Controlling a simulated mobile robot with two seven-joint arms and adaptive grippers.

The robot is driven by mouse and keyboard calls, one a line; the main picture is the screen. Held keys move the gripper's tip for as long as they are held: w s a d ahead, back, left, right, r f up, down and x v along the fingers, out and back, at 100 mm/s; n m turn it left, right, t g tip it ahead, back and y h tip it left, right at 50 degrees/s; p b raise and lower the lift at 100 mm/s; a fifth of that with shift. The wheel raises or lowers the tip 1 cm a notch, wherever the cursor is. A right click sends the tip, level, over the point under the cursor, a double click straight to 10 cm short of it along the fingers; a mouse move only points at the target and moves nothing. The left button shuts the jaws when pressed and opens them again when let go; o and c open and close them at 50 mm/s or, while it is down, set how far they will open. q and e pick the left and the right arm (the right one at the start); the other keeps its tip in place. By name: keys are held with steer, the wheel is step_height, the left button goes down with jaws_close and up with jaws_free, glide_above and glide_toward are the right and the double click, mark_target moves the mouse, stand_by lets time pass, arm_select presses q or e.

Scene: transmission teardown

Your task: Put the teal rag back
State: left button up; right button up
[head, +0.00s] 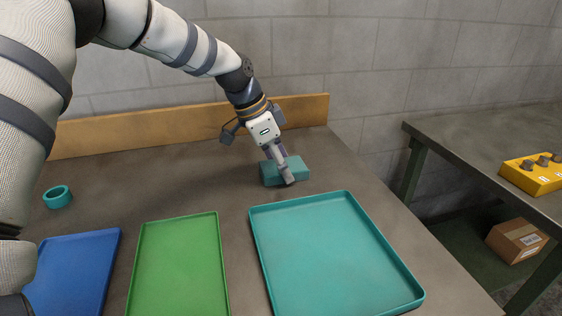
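The teal rag (299,171) is a folded, block-like bundle on the workbench, behind the teal tray (335,255). My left gripper (286,177) points down at the rag, with a grey finger across its front side. The other finger is mostly hidden, so I cannot tell whether the gripper is closed on the rag. The rag appears to rest on the bench. My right gripper is not in view.
A green tray (180,270) and a blue tray (72,275) lie at the front left, with a teal ring (58,197) behind them. A wooden board (160,132) edges the bench's back. A side table (480,135) at right holds a yellow block (535,176); a cardboard box (516,240) sits below.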

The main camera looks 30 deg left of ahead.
arm_select(q)
steer(key=shift+o, duration=0.7)
steer(key=shift+r, duration=0.4)
steer(key=p+v, duration=0.1)
steer(key=v, duration=1)
steer(key=shift+r, duration=0.3)
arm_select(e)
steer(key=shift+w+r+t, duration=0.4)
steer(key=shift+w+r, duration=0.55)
arm_select(q)
steer(key=shift+s+f, duration=0.1)
